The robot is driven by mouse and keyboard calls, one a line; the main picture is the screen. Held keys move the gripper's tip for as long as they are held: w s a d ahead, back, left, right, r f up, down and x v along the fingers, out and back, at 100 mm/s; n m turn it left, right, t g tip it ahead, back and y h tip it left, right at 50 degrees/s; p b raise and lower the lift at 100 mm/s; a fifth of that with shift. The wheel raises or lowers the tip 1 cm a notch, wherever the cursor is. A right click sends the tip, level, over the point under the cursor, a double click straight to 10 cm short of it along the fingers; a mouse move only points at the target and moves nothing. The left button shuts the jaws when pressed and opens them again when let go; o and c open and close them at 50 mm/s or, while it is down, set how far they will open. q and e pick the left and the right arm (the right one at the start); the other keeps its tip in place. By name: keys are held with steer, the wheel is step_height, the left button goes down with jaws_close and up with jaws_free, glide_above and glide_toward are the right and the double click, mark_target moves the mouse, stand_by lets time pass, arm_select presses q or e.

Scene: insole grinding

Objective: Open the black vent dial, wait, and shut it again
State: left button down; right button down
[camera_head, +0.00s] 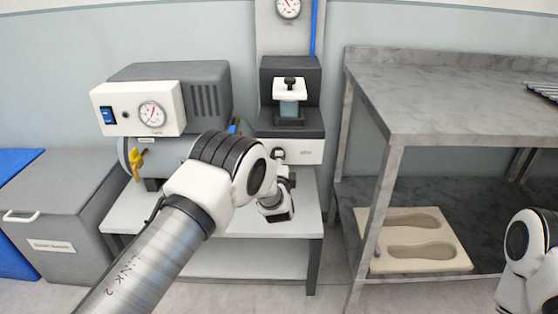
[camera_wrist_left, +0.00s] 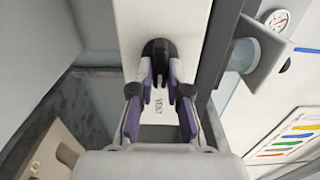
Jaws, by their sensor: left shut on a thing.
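The black vent dial (camera_wrist_left: 158,49) sits on the white front panel (camera_head: 305,152) of the press machine, beside the printed vent label. In the left wrist view, my left gripper (camera_wrist_left: 158,75) is shut on the dial, with one finger on each side of it. In the head view, my left gripper (camera_head: 283,176) reaches the panel below the press, and my own arm and wrist cover part of the dial. I cannot tell from these frames how far the dial is turned. My right arm shows at the lower right edge, but its gripper is out of view.
A grey compressor unit with a gauge (camera_head: 152,114) and a yellow valve (camera_head: 137,163) stands left of the press (camera_head: 291,118). A grey bin (camera_head: 60,215) is at far left. A metal table (camera_head: 440,95) stands right, with an insole mould (camera_head: 415,222) on its lower shelf.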

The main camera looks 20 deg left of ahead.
arm_select(q)
steer(key=c, duration=1.1)
jaws_free()
steer(key=shift+c, duration=0.2)
steer(key=v, duration=1.2)
